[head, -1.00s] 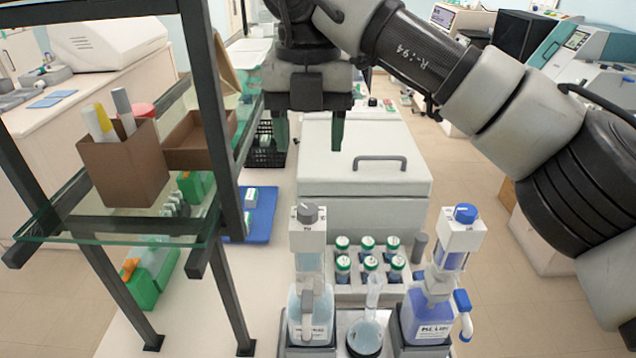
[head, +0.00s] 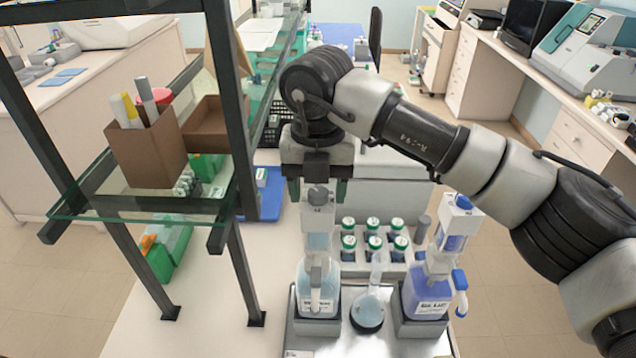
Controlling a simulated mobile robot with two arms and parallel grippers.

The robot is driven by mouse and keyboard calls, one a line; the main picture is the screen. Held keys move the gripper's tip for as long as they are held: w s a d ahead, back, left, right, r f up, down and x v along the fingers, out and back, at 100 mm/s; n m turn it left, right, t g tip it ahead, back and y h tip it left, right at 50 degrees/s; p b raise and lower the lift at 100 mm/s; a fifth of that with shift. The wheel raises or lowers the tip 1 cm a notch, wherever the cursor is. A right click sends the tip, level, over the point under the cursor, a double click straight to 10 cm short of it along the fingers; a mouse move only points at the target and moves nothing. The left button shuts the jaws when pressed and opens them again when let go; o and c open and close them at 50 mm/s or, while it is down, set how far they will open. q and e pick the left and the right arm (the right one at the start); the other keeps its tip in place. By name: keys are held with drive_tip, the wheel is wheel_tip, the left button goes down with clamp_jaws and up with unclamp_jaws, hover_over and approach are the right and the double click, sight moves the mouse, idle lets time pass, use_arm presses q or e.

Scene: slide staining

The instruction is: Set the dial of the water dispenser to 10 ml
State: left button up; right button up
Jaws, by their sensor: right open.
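The left dispenser bottle (head: 318,290) holds clear, pale blue liquid and has a grey dial (head: 318,195) on top of its white head. Its label is too blurred to read, but it looks like the water dispenser. My right gripper (head: 317,192) points down over this dispenser. Its green fingers are open, one on each side of the dial, and whether they touch it cannot be told. The dial's setting is too small to read. A second dispenser (head: 430,295) with dark blue liquid and a blue dial (head: 463,202) stands to the right. My left gripper is not in view.
A flask (head: 368,310) stands between the dispensers on a metal tray (head: 375,347). A rack (head: 340,268) of green-capped vials is behind them. A shelf frame (head: 235,120) with a brown pen box (head: 150,155) stands close on the left. A white box (head: 400,190) is behind.

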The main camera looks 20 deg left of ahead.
drive_tip(key=shift+w, duration=0.1)
drive_tip(key=c, duration=0.9)
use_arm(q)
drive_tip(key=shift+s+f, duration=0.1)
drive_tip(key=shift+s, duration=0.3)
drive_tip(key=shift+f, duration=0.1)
use_arm(e)
drive_tip(key=shift+f+n+b, duration=0.1)
drive_tip(key=shift+n+b, duration=0.7)
drive_tip(key=shift+b, duration=0.15)
drive_tip(key=shift+n+b, duration=0.95)
drive_tip(key=shift+n, duration=0.25)
drive_tip(key=shift+n+b, duration=0.6)
drive_tip(key=shift+n, duration=0.6)
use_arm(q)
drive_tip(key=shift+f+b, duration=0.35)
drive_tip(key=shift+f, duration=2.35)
use_arm(e)
drive_tip(key=shift+n, duration=1.2)
